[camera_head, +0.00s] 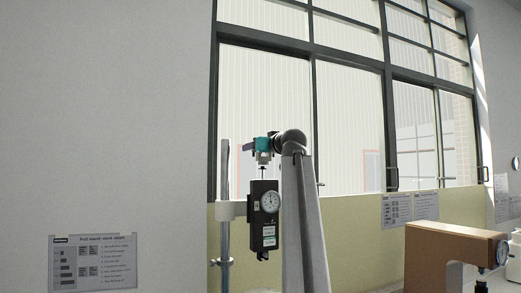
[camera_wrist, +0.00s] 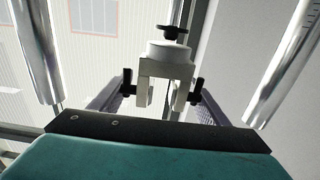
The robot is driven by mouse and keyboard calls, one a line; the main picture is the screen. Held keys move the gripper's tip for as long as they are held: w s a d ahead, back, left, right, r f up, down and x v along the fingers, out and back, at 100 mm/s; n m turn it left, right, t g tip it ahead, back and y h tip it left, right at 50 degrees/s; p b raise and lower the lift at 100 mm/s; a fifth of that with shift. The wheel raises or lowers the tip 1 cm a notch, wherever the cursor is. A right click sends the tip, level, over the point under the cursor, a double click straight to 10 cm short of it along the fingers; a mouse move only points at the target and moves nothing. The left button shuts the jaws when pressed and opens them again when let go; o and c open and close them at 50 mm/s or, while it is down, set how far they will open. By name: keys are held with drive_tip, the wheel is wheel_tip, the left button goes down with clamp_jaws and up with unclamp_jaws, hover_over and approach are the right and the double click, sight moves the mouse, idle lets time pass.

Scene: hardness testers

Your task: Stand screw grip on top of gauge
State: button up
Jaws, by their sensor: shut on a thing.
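The gauge (camera_head: 257,232) is a dark upright box with a round white dial (camera_head: 269,202), mounted beside a grey post in the head view. A thin stem rises from its top. My gripper (camera_head: 263,150), with a teal body, is above the gauge and shut on the screw grip (camera_head: 263,158). The screw grip also shows in the wrist view (camera_wrist: 168,66), a pale forked piece with a black screw on each side and a black knob at its far end. My gripper's grey fingers (camera_wrist: 165,100) flank it. I cannot tell whether the grip touches the gauge's stem.
A grey post (camera_head: 225,250) with a pale bracket stands left of the gauge. Two shiny columns (camera_wrist: 38,50) flank the wrist view. A brown-topped tester (camera_head: 430,255) stands at the right. A tall window and wall are behind. A printed sheet (camera_head: 93,262) hangs at lower left.

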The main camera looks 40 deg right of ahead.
drive_tip(key=shift+w+d, duration=0.15)
drive_tip(key=shift+w, duration=0.3)
drive_tip(key=shift+f+b, duration=0.3)
drive_tip(key=shift+f, duration=0.1)
drive_tip(key=shift+f, duration=0.1)
idle(0.5)
drive_tip(key=o, duration=1.3)
drive_tip(key=shift+o, duration=0.2)
